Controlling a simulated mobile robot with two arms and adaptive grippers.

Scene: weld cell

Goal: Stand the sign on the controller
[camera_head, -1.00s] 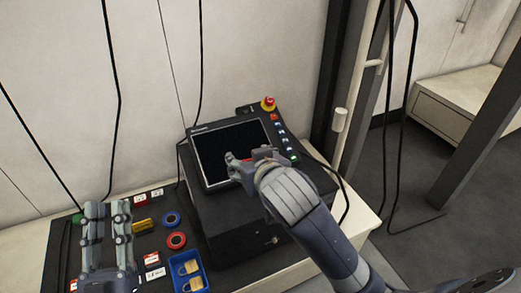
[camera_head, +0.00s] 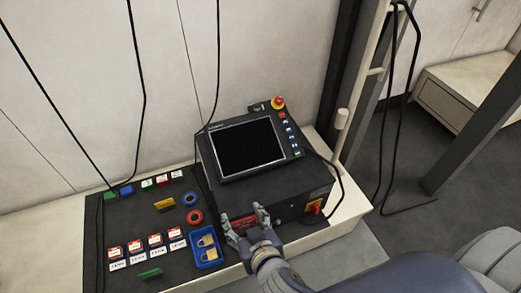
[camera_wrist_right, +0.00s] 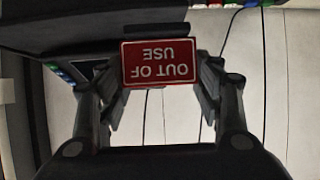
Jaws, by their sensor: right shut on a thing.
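The controller (camera_head: 292,180) is a dark box with a tilted screen panel (camera_head: 247,148) on top. The sign is a small red plate (camera_wrist_right: 158,62) reading "OUT OF USE", upside down in the right wrist view. It also shows as a red strip (camera_head: 238,221) in the head view, at the lower front of the controller. My right gripper (camera_head: 245,217) is shut on the sign, with a finger at each side. I cannot tell whether the sign touches the controller. My left gripper is not in view.
Left of the controller, a dark mat (camera_head: 130,222) holds several tags and small blocks, two tape rings and a blue tray (camera_head: 205,247) with padlocks. A red emergency button (camera_head: 278,102) and a red-yellow switch (camera_head: 314,207) stick out. A cable hangs at the controller's right.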

